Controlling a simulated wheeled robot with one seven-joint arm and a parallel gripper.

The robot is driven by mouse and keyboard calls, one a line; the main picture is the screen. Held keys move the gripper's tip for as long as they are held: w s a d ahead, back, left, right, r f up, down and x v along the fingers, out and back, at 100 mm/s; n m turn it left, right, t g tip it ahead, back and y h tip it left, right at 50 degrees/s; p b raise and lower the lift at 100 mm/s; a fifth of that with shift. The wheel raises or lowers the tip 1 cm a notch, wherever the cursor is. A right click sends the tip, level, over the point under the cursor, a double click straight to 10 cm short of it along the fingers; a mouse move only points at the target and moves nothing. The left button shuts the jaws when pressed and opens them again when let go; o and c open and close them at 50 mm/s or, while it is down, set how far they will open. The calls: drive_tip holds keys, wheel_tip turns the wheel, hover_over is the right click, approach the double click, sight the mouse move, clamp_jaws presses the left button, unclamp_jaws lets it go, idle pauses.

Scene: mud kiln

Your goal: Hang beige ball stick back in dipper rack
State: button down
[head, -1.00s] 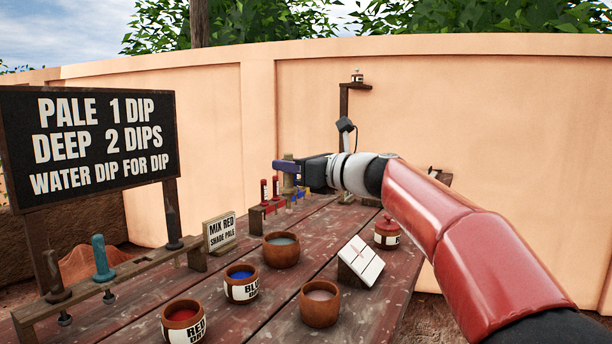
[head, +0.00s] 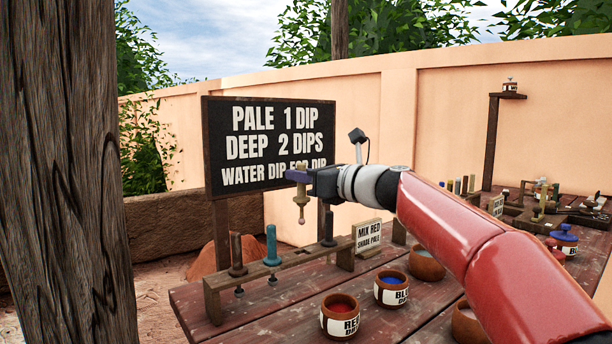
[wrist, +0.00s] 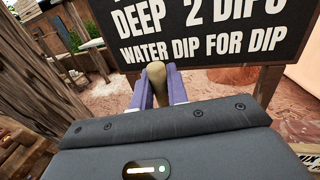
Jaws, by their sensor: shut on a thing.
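My gripper (head: 300,174) is shut on the beige ball stick (head: 301,197), which hangs upright below the fingers with its ball end down. In the wrist view the top of the beige ball stick (wrist: 156,72) shows between the two purple fingers. The dipper rack (head: 292,260) is a low wooden rail on posts, below the gripper. It holds a brown stick (head: 237,252) at the left, a teal stick (head: 271,245) beside it, and a dark stick (head: 328,228) towards the right end. The beige stick is in the air above the rail, apart from it. The slots are too small to make out.
A black sign (head: 270,146) stands behind the rack. A small "MIX RED" card (head: 367,236) stands by the rack's right end. Red (head: 340,315) and blue (head: 391,289) pots stand in front on the table. A thick wooden post (head: 65,180) rises at the left.

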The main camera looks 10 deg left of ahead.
sight(303, 220)
drive_tip(key=shift+d+f+b, duration=0.1)
drive_tip(key=shift+f+b, duration=2.35)
drive_tip(key=shift+f, duration=0.4)
drive_tip(key=shift+r+p, duration=0.15)
drive_tip(key=shift+p, duration=0.35)
drive_tip(key=shift+f, duration=0.25)
drive_tip(key=shift+f+b, duration=0.45)
drive_tip(key=shift+f, duration=0.2)
drive_tip(key=shift+f+b, duration=0.5)
drive_tip(key=shift+b, duration=0.05)
drive_tip(key=shift+f+b, duration=0.35)
drive_tip(key=shift+f, duration=0.1)
drive_tip(key=shift+f, duration=0.3)
